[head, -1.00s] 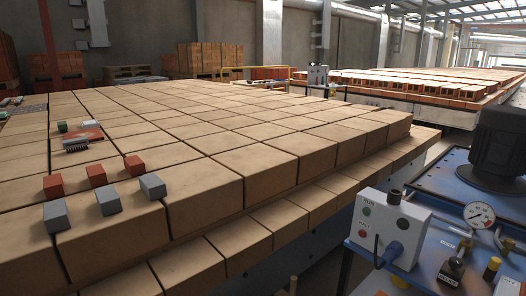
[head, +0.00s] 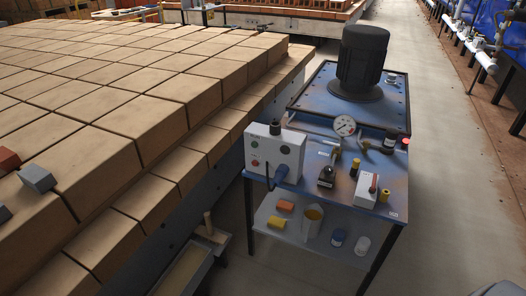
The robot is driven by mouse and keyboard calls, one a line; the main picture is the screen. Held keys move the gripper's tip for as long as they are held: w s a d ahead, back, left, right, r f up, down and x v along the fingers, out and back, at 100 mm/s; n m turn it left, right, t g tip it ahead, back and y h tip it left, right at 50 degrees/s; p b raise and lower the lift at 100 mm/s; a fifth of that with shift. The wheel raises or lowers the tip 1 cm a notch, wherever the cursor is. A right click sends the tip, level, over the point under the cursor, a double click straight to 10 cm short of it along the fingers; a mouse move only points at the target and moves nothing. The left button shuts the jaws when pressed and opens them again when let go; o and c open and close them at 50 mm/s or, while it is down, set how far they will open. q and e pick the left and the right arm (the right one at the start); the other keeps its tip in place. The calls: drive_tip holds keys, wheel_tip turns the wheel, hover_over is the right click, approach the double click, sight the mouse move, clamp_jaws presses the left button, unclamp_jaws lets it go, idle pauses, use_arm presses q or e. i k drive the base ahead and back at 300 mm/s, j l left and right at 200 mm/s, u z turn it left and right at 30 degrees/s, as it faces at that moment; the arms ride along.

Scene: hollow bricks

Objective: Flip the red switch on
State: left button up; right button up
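A small white switch box (head: 365,190) stands on the blue machine table, near its front right. A small red part (head: 373,183) shows on it; its position, on or off, is too small to tell. A larger grey-white control box (head: 274,155) stands at the table's left front, with a green and a red button on its face and a black knob on top. Neither of my grippers can be made out in the head view. A pale shape at the bottom right corner is too cut off to identify.
The blue table (head: 312,181) also carries a pressure gauge (head: 344,126), a black lever valve (head: 327,177) and a large black motor (head: 362,62). A lower shelf (head: 277,235) holds a cup and small containers. Brick stacks (head: 120,120) fill the left. Concrete floor (head: 455,200) is free at right.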

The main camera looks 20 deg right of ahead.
sight(373, 190)
drive_tip(key=z, duration=1.7)
